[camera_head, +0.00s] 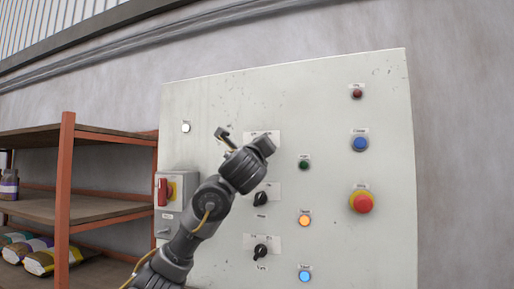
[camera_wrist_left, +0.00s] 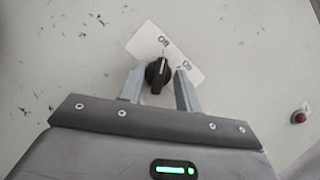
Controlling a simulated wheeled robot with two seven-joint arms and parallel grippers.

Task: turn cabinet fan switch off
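In the wrist view a black rotary knob (camera_wrist_left: 158,72) sits on a tilted white label plate (camera_wrist_left: 150,43) marked "Off" and "On". Its ridge runs roughly up and down in that picture, its upper end towards the word "Off". My left gripper (camera_wrist_left: 160,80) is open, with one finger on each side of the knob; contact is not clear. In the head view my left gripper (camera_head: 244,138) is in front of the cabinet's upper switch label (camera_head: 271,133) and hides that knob. The switch names are too small to read. My right gripper is not in view.
The grey cabinet (camera_head: 330,120) has two lower black knobs (camera_head: 260,198), a green button (camera_head: 304,163), a blue button (camera_head: 360,143), a red emergency button (camera_head: 361,201) and lit lamps (camera_head: 304,220). A red-handled isolator (camera_head: 163,192) and a shelf rack (camera_head: 66,200) are at left.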

